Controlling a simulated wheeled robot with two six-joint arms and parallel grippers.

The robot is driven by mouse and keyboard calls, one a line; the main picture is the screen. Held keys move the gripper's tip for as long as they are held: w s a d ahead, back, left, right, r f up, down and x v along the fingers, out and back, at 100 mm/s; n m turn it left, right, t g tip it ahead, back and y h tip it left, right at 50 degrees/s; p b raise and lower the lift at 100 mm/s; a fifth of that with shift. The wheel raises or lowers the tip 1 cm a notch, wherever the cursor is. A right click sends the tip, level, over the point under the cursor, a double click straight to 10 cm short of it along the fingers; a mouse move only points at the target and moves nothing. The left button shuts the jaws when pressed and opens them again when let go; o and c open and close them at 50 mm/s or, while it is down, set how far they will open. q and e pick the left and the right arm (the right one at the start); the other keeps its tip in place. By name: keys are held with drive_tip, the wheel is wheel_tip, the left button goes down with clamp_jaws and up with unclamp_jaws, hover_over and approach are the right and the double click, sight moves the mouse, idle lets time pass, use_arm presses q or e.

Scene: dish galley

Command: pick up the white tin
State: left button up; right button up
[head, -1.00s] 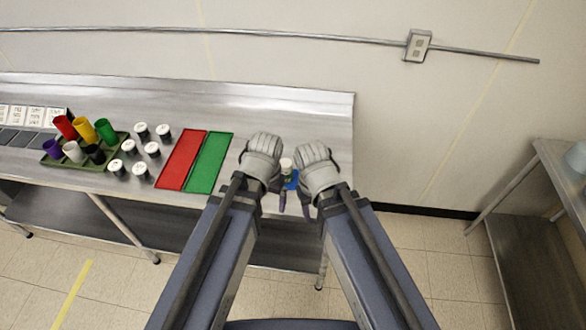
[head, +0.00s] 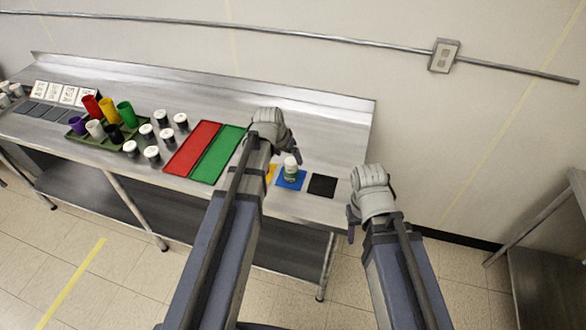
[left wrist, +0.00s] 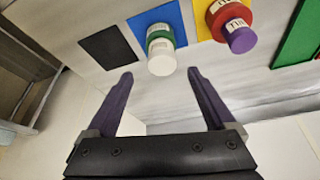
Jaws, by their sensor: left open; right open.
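A small tin with a white top and a green band (head: 291,168) stands upright on the blue square (head: 290,184) near the table's right end. It also shows in the left wrist view (left wrist: 161,58), ahead of the fingers and roughly between their lines. A white cup-like tin (head: 95,130) stands in the green tray at the left. My left gripper (left wrist: 159,78) is open and empty, apart from the white-topped tin; in the head view its hand is behind and left of that tin. My right gripper (head: 351,226) is open and empty, off the table's right front edge.
A red tin with a purple lid (left wrist: 233,25) stands on the yellow square beside the blue one. The black square (head: 322,186) is bare. Red (head: 193,150) and green (head: 217,155) mats lie left. Several white-lidded jars and a green tray (head: 90,139) of coloured cups stand further left.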

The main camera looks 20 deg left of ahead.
sight(290, 162)
use_arm(q)
drive_tip(key=shift+a+b+x, duration=0.1)
drive_tip(key=shift+b+x, duration=1.2)
drive_tip(key=shift+x, duration=0.3)
drive_tip(key=shift+a+b+x, duration=0.15)
drive_tip(key=shift+b+x, duration=1.15)
drive_tip(key=shift+x, duration=0.3)
drive_tip(key=shift+s, duration=0.1)
drive_tip(key=shift+r, duration=0.1)
drive_tip(key=shift+c, duration=0.5)
clamp_jaws()
